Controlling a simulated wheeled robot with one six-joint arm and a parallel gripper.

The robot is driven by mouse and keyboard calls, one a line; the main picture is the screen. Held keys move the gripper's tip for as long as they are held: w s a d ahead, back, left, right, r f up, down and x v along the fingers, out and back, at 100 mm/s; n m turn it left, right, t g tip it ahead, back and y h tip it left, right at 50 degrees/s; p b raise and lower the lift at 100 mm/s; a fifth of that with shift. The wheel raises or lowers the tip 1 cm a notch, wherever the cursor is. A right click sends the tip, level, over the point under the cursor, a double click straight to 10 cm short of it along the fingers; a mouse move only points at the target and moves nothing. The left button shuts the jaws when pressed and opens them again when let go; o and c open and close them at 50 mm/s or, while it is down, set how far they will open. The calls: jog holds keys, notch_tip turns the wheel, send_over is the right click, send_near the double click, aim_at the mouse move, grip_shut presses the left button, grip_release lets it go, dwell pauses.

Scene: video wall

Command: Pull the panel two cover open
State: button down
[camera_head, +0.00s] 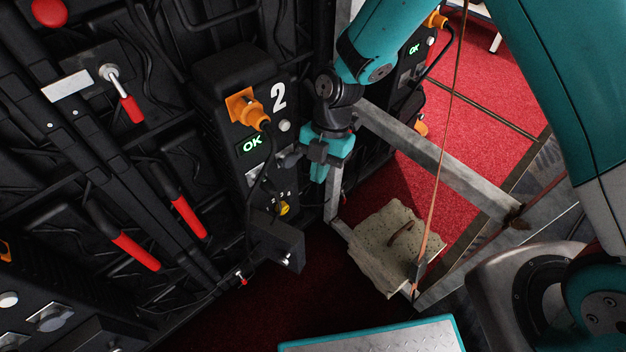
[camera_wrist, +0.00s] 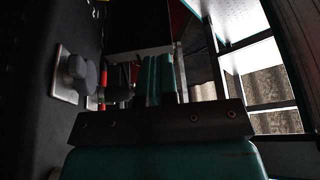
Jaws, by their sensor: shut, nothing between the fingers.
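Panel two (camera_head: 240,125) is a black upright box marked with a white 2, with an orange plug and a green OK display. A silver plate (camera_head: 254,172) on its face is partly hidden by a cable. In the wrist view a dark knob on a silver plate (camera_wrist: 64,72) stands at the left, with a dark rounded part (camera_wrist: 116,93) reaching toward my fingers. My gripper (camera_head: 319,176) is shut and empty, just right of the panel face; its teal fingers show in the wrist view (camera_wrist: 160,80). I cannot tell whether they touch the knob, or which part is the cover.
A black box (camera_head: 277,241) juts out below panel two. Red-handled levers (camera_head: 188,216) line the wall at left. Cables hang beside the panel. Red carpet (camera_head: 480,75) lies beyond the frame.

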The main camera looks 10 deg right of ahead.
jog(key=s+a+f+b, duration=0.1)
jog(key=s+a+f, duration=0.3)
jog(key=f, duration=0.3)
jog(key=shift+s+f, duration=0.4)
jog(key=shift+s, duration=0.5)
jog(key=shift+a, duration=0.15)
